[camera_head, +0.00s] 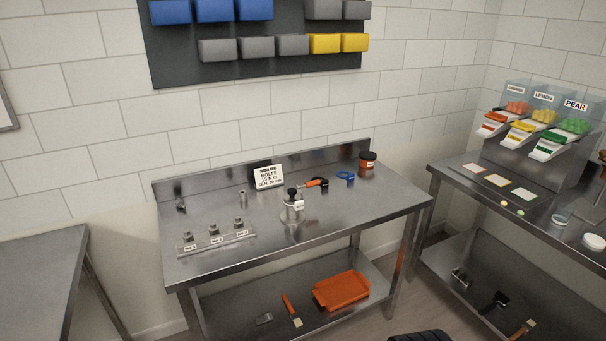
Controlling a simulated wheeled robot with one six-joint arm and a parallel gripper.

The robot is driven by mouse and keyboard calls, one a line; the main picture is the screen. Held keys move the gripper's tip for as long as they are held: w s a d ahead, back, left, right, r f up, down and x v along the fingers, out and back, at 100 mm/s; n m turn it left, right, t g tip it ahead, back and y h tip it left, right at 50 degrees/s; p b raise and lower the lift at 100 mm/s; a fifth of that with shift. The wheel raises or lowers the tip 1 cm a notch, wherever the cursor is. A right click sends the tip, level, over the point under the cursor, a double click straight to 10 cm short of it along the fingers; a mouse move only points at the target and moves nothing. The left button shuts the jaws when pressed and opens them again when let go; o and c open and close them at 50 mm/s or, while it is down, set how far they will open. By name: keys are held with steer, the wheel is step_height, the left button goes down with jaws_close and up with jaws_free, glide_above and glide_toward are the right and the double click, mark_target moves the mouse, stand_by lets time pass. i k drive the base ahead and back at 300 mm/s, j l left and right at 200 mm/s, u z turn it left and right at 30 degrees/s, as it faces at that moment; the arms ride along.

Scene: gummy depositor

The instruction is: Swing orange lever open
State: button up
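The gummy depositor (545,110) stands on the right-hand steel table, against the wall. It has three sections side by side, with the signs LEMON and PEAR readable and the leftmost sign too small to read surely. The left section holds orange gummies (517,107). Below them is a white sloping piece with orange-red parts (492,124), which appears to be the orange lever or its chute. Whether it is open or shut is too small to tell. Matching yellow (519,133) and green (547,148) pieces sit to its right. My gripper is not in view.
Cards (497,180) and small round pieces lie before the depositor, with white-topped containers (594,242) to the right. The middle steel table (340,212) holds a clamp-like fixture (292,207), an orange-handled tool (317,183) and a dark jar (367,161). A floor gap separates the tables.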

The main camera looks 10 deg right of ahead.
mark_target(314, 183)
steer(key=i, duration=0.8)
steer(key=i+l, duration=0.1)
steer(key=i, duration=0.7)
steer(key=j+u, duration=0.05)
